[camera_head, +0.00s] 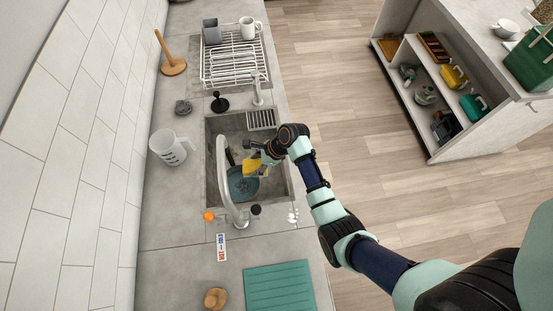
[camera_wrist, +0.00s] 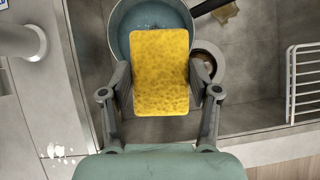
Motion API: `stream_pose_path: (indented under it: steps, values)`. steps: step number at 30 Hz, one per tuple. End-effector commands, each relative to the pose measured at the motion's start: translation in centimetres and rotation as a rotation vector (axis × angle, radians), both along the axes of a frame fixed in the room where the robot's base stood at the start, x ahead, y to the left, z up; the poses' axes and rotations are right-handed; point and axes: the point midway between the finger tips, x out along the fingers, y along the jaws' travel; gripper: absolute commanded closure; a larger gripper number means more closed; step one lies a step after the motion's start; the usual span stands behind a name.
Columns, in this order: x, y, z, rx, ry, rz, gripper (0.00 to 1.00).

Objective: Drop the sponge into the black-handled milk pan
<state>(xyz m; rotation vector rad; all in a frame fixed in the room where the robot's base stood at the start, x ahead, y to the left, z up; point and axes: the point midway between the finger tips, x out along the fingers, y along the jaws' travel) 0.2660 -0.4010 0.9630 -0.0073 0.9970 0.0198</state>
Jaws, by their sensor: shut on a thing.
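The yellow sponge (camera_wrist: 160,72) is held between the two fingers of my gripper (camera_wrist: 164,92), filling the middle of the wrist view. In the head view the sponge (camera_head: 252,167) shows over the sink, below my gripper (camera_head: 262,158). The milk pan (camera_head: 238,188) is blue-teal inside and lies in the sink. Its black handle (camera_head: 230,157) points toward the top of the picture. In the wrist view the pan (camera_wrist: 122,22) is beyond the sponge, which overlaps part of it. The sponge appears above the pan's edge; its exact height is unclear.
The grey sink (camera_head: 212,135) surrounds the pan. A tall curved faucet (camera_head: 222,175) crosses its left side. A small round dish with brown contents (camera_wrist: 208,62) sits beside the pan. A white rack (camera_wrist: 303,85) is at the right. A measuring jug (camera_head: 168,147) stands left of the sink.

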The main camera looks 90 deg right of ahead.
Motion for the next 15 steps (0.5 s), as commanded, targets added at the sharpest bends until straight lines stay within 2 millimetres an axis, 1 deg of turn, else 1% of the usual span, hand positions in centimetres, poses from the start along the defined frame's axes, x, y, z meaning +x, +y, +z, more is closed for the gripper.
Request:
stream_pose_path:
  steps: [1, 3, 6, 10, 15]
  values:
    - [1.9, 0.0, -0.1, -0.002, 0.000, 0.030, 0.57]
    - [3.9, 0.1, -0.3, -0.001, 0.001, 0.060, 0.57]
    - [6.1, 0.4, -0.4, -0.001, 0.001, 0.092, 0.57]
    - [7.5, 0.6, -0.5, -0.002, 0.001, 0.113, 0.57]
    - [7.8, 0.7, -0.6, -0.002, 0.001, 0.117, 0.57]
